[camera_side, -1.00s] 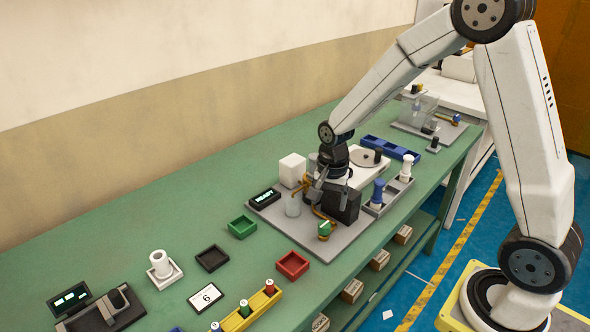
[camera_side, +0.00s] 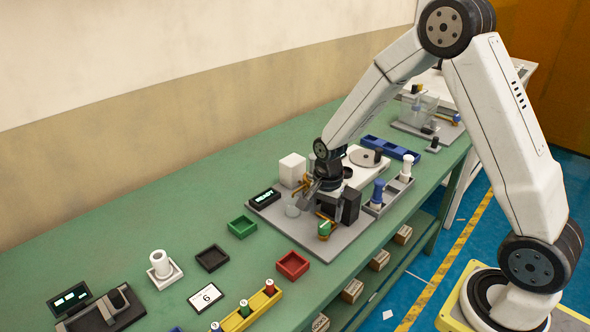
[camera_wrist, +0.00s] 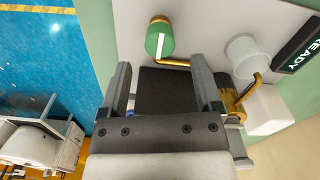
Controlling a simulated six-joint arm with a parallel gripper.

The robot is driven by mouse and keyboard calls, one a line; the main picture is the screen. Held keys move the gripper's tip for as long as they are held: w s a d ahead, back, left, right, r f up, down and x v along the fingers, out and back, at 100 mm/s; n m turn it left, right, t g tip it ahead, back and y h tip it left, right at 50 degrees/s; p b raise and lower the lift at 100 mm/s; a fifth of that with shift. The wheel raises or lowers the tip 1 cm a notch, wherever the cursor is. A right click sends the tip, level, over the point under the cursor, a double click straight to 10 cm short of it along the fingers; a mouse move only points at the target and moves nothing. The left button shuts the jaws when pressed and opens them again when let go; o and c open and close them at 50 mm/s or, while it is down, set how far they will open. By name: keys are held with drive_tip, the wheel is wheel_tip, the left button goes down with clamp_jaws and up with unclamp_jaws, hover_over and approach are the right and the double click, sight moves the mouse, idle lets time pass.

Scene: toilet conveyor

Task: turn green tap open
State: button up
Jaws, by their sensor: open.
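The green tap (camera_side: 324,229) is a round green knob with a white stripe, near the front edge of the grey base plate. In the wrist view the green tap (camera_wrist: 157,42) sits beyond my fingertips, with a brass pipe (camera_wrist: 174,63) beside it. My gripper (camera_side: 314,201) points down over the plate, behind the tap and apart from it. In the wrist view my gripper (camera_wrist: 160,75) has its two fingers spread wide, with a dark block (camera_wrist: 165,90) visible between them. Nothing is held. My fingers partly hide the pipework in the side view.
A clear-white cup (camera_side: 292,210) stands just left of my gripper. A white cube (camera_side: 292,169) and a READY display (camera_side: 264,197) are behind it. A dark box (camera_side: 350,207) stands close on the right. A red tray (camera_side: 292,265) lies front left on the green bench.

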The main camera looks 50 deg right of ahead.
sight(324, 224)
drive_tip(key=shift+f, duration=1.95)
clamp_jaws()
